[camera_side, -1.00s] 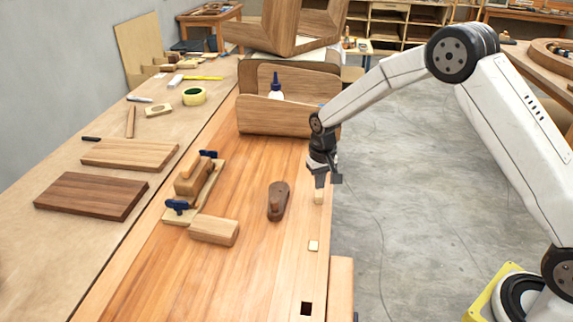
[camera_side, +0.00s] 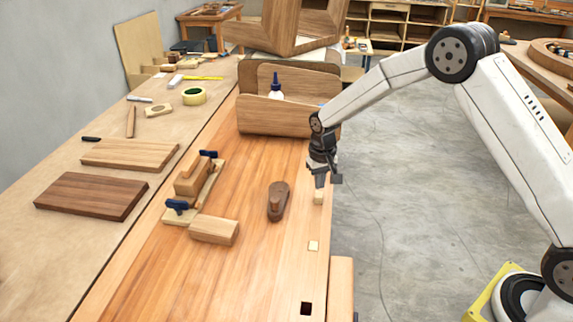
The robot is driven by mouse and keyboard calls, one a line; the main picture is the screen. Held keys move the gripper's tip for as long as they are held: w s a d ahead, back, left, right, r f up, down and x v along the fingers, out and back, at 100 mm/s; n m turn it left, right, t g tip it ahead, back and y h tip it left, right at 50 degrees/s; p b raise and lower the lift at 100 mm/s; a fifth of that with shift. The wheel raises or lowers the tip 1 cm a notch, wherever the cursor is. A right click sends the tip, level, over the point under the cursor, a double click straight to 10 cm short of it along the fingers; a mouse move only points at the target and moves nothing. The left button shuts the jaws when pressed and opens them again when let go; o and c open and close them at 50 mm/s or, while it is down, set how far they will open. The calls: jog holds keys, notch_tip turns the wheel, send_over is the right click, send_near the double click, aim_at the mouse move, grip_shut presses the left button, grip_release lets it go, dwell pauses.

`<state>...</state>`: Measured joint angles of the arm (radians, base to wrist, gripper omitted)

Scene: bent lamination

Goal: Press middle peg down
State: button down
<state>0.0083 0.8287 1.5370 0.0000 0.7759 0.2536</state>
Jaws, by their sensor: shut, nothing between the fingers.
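A pale wooden peg (camera_side: 318,197) stands up from the bench near its right edge. My gripper (camera_side: 319,185) is shut, with its tips directly above the peg's top; I cannot tell whether they touch it. A second pale square peg top (camera_side: 313,246) lies about level with the bench surface, nearer the camera. A dark square hole (camera_side: 306,308) is in the same row, nearest the camera.
A dark wooden plane (camera_side: 278,201) and a wood block (camera_side: 214,230) lie left of the pegs. A bent wooden panel (camera_side: 275,117) stands behind.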

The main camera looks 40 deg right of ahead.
aim_at(319, 194)
jog(key=shift+f, duration=2.4)
dwell(0.7)
jog(key=shift+r, duration=4.05)
jog(key=shift+s+r, duration=0.45)
jog(key=shift+s, duration=0.25)
jog(key=s+r+n+t, duration=0.1)
jog(key=s+r, duration=0.1)
jog(key=s, duration=0.9)
jog(key=s+r+n+t, duration=0.1)
jog(key=s+r+n, duration=0.1)
jog(key=s, duration=0.9)
jog(key=shift+a+t, duration=0.2)
jog(key=shift+t, duration=0.1)
